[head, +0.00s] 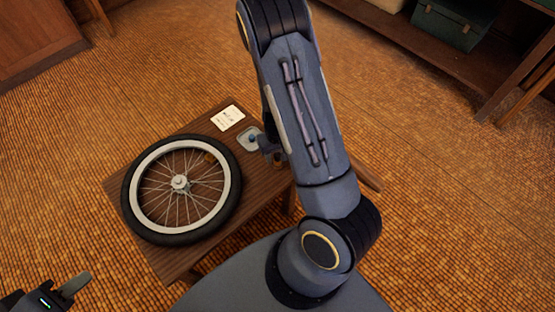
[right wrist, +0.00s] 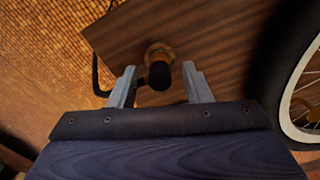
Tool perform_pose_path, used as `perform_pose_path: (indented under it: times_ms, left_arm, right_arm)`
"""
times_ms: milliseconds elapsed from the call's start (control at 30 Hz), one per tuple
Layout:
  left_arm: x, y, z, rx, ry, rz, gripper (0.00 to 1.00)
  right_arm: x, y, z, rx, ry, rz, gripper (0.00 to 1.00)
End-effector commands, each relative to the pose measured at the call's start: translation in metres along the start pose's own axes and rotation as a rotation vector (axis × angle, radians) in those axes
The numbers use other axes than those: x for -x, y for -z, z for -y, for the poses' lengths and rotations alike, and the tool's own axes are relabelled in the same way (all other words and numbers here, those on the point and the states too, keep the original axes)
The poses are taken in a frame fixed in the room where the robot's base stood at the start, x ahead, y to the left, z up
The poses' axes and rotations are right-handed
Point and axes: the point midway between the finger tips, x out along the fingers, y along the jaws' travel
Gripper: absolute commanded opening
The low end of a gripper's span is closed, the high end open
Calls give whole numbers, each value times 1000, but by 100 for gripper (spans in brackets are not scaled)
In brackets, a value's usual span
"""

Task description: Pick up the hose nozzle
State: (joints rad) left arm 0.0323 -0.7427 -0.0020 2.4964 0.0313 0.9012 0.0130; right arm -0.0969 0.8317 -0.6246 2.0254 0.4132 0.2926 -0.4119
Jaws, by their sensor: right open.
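The hose nozzle (right wrist: 159,73), with a black end and a brass-coloured collar, is on the wooden table (right wrist: 215,40) in the right wrist view. A thin black curved part shows at its left. My right gripper (right wrist: 160,87) is open, with one pale finger on each side of the nozzle's black end. I see no clear contact. In the head view my right arm covers most of that gripper and I cannot make out the nozzle. My left gripper (head: 66,291) is at the bottom left, off the table, partly cut off by the frame; its opening is unclear.
A spoked bicycle wheel (head: 136,212) lies flat on the table, close to the right gripper. A green box (head: 447,27) sits on a shelf at upper right.

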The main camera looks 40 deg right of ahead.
Motion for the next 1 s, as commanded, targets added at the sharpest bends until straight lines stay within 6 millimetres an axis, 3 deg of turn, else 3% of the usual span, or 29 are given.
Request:
perform_pose_path:
  times_ms: [200, 533, 1000]
  left_arm:
    - [0, 0, 0, 0, 0, 0, 36]
    - [0, 0, 0, 0, 0, 0, 36]
    - [3, 2, -1, 0, 0, 0, 36]
  right_arm:
    - [0, 0, 0, 0, 0, -1, 43]
    - [0, 0, 0, 0, 0, -1, 0]
    - [8, 0, 0, 1, 1, -2, 0]
